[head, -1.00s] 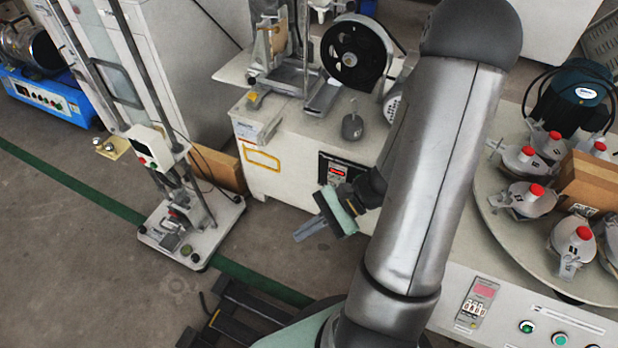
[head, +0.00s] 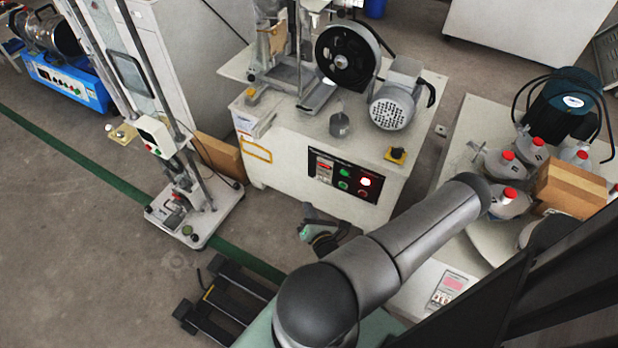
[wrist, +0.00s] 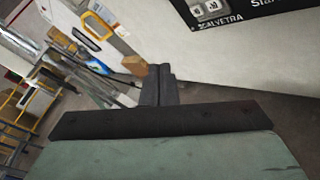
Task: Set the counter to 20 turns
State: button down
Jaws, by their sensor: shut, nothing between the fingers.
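The counter (head: 324,168) is a small unit with a red display, at the left of the black control panel (head: 354,193) on the white machine in the head view. In the wrist view, the lower corner of a black panel (wrist: 230,14) shows at the top right, with small white number wheels (wrist: 208,8); their digits are too small to read surely. My gripper (wrist: 158,72) is shut and empty, pointing along the machine's white front, with the panel up and to the right of the fingers. In the head view, my gripper (head: 318,218) is below the panel, apart from it, partly hidden by my arm.
A yellow-based knob (head: 397,155) is at the machine's right corner. Another display unit (head: 449,289) is on the turntable machine at right.

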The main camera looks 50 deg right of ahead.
aim_at(327, 179)
jog(key=shift+s+f+m+g+h, duration=0.2)
jog(key=shift+f+m+g+h, duration=0.1)
jog(key=shift+f+m, duration=0.1)
jog(key=shift+d, duration=0.1)
jog(key=w+d+b, duration=0.1)
jog(key=d, duration=0.7)
jog(key=shift+w+d, duration=0.25)
jog(key=shift+w, duration=0.1)
dwell(1.8)
jog(key=shift+w+d+p, duration=0.1)
jog(key=shift+d+p, duration=0.25)
jog(key=shift+d, duration=0.05)
jog(key=shift+d, duration=0.35)
dwell(0.5)
jog(key=shift+a, duration=0.15)
jog(key=shift+a+p, duration=0.65)
